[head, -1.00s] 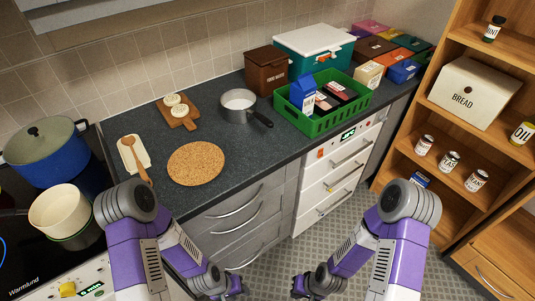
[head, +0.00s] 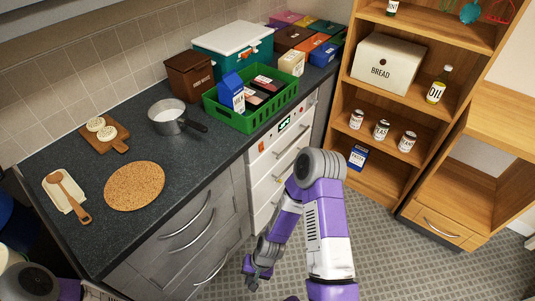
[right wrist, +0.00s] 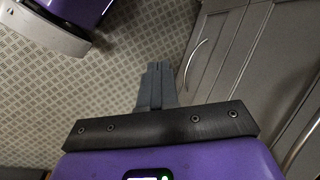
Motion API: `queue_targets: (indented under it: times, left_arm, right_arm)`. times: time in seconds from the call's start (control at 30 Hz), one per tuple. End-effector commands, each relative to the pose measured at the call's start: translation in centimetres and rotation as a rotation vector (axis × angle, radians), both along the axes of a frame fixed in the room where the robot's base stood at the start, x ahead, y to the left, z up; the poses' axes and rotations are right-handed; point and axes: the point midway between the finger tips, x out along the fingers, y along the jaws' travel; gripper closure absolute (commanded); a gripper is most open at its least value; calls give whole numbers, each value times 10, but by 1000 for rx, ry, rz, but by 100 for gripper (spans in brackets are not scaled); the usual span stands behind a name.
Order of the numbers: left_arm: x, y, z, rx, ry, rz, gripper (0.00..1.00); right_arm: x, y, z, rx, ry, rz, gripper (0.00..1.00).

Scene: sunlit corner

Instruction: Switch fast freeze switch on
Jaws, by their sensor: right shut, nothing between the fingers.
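The white freezer (head: 268,188) stands under the counter in the head view, with drawers and a control strip along its top. The strip holds a lit green display (head: 284,124) and a small orange-red part (head: 261,146) at its left end, perhaps the fast freeze switch. It is too small to tell its position. My right gripper (head: 257,275) is low in front of the grey drawers, well below the strip. It shows in the right wrist view (right wrist: 157,72) with its fingers together and empty. My left gripper is out of view.
Grey cabinet drawers (head: 183,232) with bar handles stand left of the freezer. A green crate (head: 238,122) sits on the counter above it. A wooden shelf (head: 372,183) stands right. The tiled floor (head: 400,265) between is clear.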

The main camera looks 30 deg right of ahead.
Motion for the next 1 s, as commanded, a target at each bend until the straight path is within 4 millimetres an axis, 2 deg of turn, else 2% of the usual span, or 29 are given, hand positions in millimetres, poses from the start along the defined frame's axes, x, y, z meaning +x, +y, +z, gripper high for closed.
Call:
queue_targets:
  times: [0.03, 0.13, 0.27, 0.33, 0.43, 0.5, 0.6, 0.63, 0.77, 1.0]
  left_arm:
    - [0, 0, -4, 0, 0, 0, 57]
    - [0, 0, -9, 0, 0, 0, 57]
    - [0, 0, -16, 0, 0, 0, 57]
    - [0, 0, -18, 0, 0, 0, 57]
    - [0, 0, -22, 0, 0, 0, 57]
    - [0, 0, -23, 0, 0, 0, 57]
    - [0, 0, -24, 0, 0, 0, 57]
    - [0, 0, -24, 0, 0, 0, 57]
    - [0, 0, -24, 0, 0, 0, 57]
    - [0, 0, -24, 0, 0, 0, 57]
  right_arm:
    - [20, -15, -6, 38, 59, -175, 100]
    - [65, -42, -3, 195, 193, -559, 100]
    - [139, -102, 27, 520, 291, -1033, 100]
    - [176, -148, 53, 726, 296, -1234, 100]
    - [211, -222, 94, 1010, 251, -1434, 100]
    - [222, -265, 120, 1165, 207, -1510, 100]
    - [227, -307, 146, 1311, 155, -1564, 100]
    - [228, -315, 151, 1342, 142, -1572, 100]
    - [229, -332, 163, 1403, 118, -1586, 100]
    - [228, -332, 163, 1403, 118, -1586, 100]
